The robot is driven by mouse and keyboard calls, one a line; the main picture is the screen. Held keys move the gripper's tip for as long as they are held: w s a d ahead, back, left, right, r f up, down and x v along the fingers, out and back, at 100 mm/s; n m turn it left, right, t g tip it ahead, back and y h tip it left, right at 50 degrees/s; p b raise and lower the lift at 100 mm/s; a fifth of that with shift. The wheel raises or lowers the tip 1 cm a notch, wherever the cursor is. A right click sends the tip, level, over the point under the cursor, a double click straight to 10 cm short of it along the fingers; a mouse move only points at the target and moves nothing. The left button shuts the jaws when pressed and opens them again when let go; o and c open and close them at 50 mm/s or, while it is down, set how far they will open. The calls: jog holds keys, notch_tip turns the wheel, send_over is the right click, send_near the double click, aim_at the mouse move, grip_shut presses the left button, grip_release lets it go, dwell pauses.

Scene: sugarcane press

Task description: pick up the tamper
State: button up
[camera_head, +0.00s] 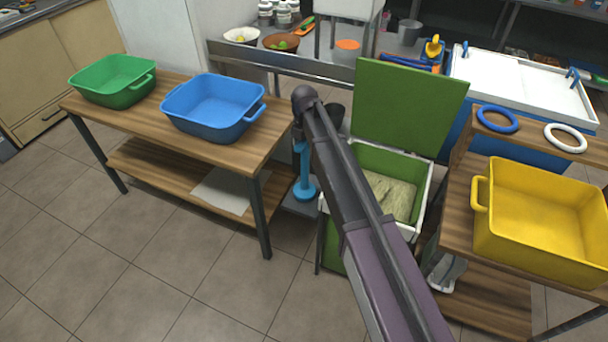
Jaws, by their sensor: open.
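The tamper appears to be the blue upright tool (304,172) with a slim shaft and a wide round foot. It stands in the gap between the left wooden table and the green bin, low over a grey surface. My arm reaches in from the lower right, and its dark end bends downward just above the tool. My gripper (299,143) shows only as a small dark part at the top of the blue shaft, largely hidden by my arm. It is open. I cannot tell whether its fingers are around the shaft or touching it.
A green-lidded bin (428,200) with pale fibrous contents stands just right of the tool. The left wooden table (150,115) holds a green tub (113,82) and a blue tub (213,106). A yellow tub (540,225) stands at right. The front left floor is clear.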

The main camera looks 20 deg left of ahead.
grip_shut()
dwell(0.3)
jog(key=shift+r, duration=0.1)
notch_tip(320, 180, up, 10)
jog(key=p, duration=1)
dwell(0.9)
notch_tip(320, 180, up, 23)
jog(key=p, duration=2.3)
jog(key=shift+r, duration=0.1)
